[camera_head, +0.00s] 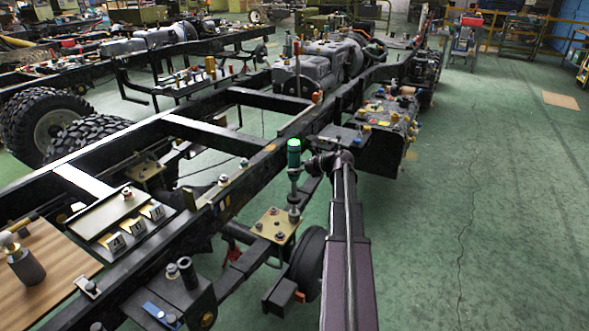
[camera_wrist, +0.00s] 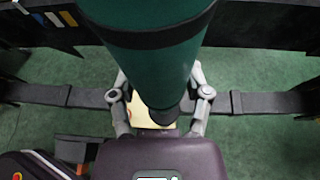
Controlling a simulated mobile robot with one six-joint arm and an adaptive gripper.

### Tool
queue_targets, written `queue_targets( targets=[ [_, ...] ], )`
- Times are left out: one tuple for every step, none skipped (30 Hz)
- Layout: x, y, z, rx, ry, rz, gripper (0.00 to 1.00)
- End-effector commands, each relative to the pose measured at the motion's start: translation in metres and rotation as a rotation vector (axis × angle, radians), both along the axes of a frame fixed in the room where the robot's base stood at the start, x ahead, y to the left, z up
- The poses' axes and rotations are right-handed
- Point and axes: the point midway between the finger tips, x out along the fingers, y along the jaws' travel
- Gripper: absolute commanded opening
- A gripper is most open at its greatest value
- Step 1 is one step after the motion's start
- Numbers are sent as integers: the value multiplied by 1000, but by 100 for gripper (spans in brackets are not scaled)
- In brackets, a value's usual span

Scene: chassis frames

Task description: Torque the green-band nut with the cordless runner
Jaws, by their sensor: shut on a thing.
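The cordless runner (camera_head: 293,158) is a green upright cylinder with a bright green top and a grey lower shaft. My gripper (camera_wrist: 160,108) is shut around the runner's body, one finger on each side; the green body (camera_wrist: 155,55) fills the upper middle of the wrist view. The runner's lower end is at the right edge of a gold plate (camera_head: 272,224) that bears several small nuts or bolts. I cannot tell whether it touches a nut. No green band can be made out on any nut; one could be hidden under the runner.
Dark chassis rails (camera_head: 253,172) run beside the plate. A tray with labelled cards (camera_head: 118,213) and a wooden board (camera_head: 45,275) are at the left. A dark wheel (camera_head: 308,262) is below the plate. Green floor (camera_head: 490,200) is free at the right.

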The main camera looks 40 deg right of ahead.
Motion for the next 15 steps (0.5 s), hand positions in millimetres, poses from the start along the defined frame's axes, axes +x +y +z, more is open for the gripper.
queue_targets(
  targets=[
    [0,0,2,1,-2,-1,2],
    [0,0,3,1,-2,-1,2],
    [0,0,4,2,-2,-1,2],
    [0,0,5,2,-2,-1,2],
    [0,0,6,2,-2,-1,2],
    [0,0,7,3,-3,0,2],
    [0,0,8,3,-3,0,2],
    [0,0,9,3,-3,0,2],
    [0,0,10,3,-3,0,2],
    [0,0,11,3,-3,0,2],
    [0,0,11,3,-3,0,2],
    [0,0,12,3,-4,0,2],
    [0,0,13,3,-4,0,2],
    [0,0,14,3,-4,0,2],
    [0,0,15,3,-4,0,2]
  ],
)
